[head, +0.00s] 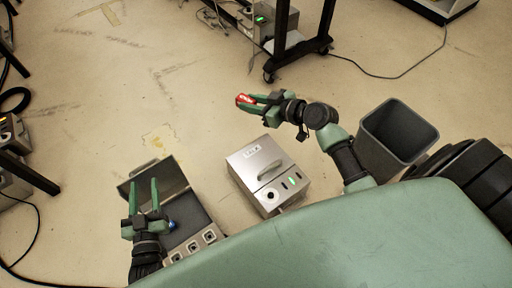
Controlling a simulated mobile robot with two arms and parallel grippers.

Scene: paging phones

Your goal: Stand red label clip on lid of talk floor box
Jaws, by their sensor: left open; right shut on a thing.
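The red label clip (243,99) is between the fingertips of my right gripper (251,101), which is shut on it and stretched out above the floor, apart from both boxes. A silver floor box (240,172) stands shut at the centre, with a grey handle, a small white label and a green light on top. The label is too small to read surely, so I cannot tell if this is the talk box. My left gripper (143,190) is open over a second, opened floor box (205,240) at lower left and hides part of it.
A grey bin (395,135) stands right of my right arm. A dark wheeled frame (300,50) and another device (275,35) with a green light are at the back. Cables run along the floor. The floor between the boxes and the frame is mostly clear.

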